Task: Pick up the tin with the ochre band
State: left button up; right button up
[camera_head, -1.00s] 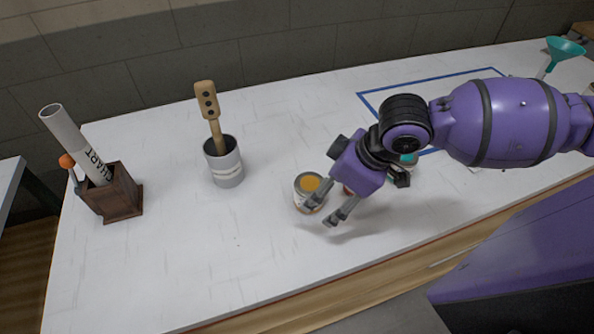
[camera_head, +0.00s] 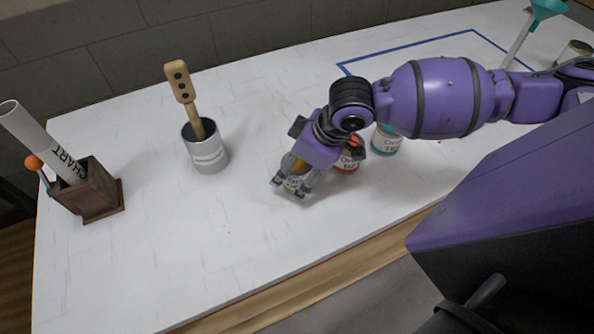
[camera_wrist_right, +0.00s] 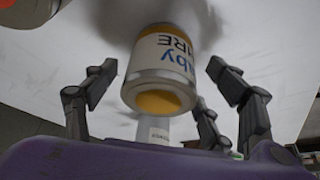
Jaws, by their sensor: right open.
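The tin with the ochre band (camera_head: 292,183) stands on the white table in the head view, partly hidden by my right gripper (camera_head: 288,188). In the right wrist view the same tin (camera_wrist_right: 163,62) shows its white label, ochre band and ochre end. My right gripper (camera_wrist_right: 158,85) is open, with its fingers on either side of the tin and visible gaps between them and it. My left gripper is in neither view.
A red-banded tin (camera_head: 347,163) stands close to the right of the gripper, and a teal-banded tin (camera_head: 386,143) beyond it. A grey pot (camera_head: 207,155) with a wooden paddle and a brown holder (camera_head: 92,195) stand left. The front table area is clear.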

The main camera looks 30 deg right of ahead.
jog(key=c, duration=1.3)
jog(key=shift+r, duration=0.1)
